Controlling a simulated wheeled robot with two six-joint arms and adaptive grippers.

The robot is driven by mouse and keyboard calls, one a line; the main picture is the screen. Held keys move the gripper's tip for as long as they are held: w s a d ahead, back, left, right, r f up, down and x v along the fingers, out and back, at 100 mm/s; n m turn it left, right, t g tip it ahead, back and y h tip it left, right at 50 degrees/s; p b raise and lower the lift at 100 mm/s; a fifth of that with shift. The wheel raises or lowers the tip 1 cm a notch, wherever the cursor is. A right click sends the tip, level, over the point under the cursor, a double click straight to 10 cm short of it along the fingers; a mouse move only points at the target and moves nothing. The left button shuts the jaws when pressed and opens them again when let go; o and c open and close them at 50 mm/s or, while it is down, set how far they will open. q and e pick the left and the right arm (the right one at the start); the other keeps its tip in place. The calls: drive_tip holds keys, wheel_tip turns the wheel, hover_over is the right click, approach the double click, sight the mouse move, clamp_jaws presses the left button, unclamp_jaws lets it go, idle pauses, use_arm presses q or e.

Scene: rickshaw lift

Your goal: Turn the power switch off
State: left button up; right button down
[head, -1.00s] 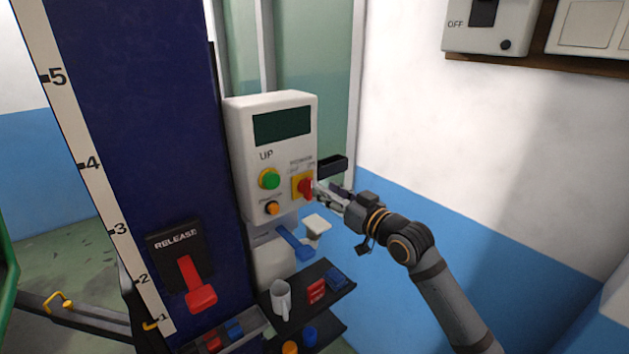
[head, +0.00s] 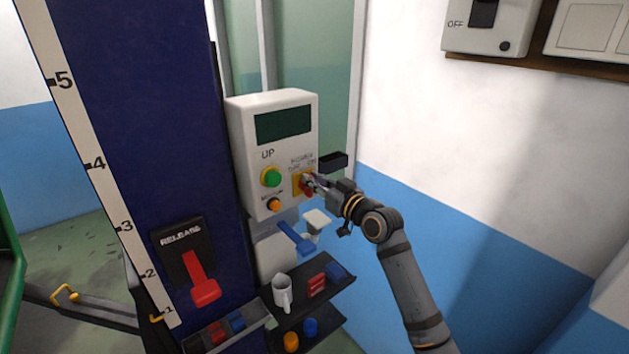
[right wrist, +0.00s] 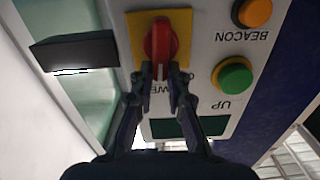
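The power switch (head: 308,186) is a red knob on a yellow square plate, on the right of the white control box (head: 243,150). In the right wrist view the red knob (right wrist: 160,40) has its grip bar running up and down the picture. My right gripper (head: 317,182) is at the knob, coming from the right. In the right wrist view its two fingertips (right wrist: 160,70) are drawn in close on both sides of the bar's lower end and look shut on it. They partly cover the POWER lettering. My left gripper is out of view.
A green UP button (head: 272,177) and an orange beacon button (head: 274,205) sit left of the switch. A black block (head: 333,161) juts out just above my gripper. Below are a blue lever (head: 295,236) and a shelf with a mug (head: 282,291). The red RELEASE lever (head: 203,282) is lower left.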

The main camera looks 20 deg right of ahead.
drive_tip(key=n+b, duration=0.2)
drive_tip(key=b, duration=0.1)
drive_tip(key=a+n+b, duration=0.1)
drive_tip(key=n+b, duration=0.1)
drive_tip(key=shift+s+f, duration=0.15)
drive_tip(key=shift+f, duration=0.15)
drive_tip(key=n+b, duration=0.2)
drive_tip(key=n, duration=0.1)
drive_tip(key=shift+s+a+b, duration=0.1)
drive_tip(key=shift+a+b, duration=0.1)
drive_tip(key=shift+b, duration=0.1)
drive_tip(key=shift+a+n+b, duration=0.15)
drive_tip(key=shift+n+b, duration=0.45)
drive_tip(key=shift+n, duration=0.3)
drive_tip(key=c, duration=1.3)
unclamp_jaws()
drive_tip(key=shift+a, duration=0.1)
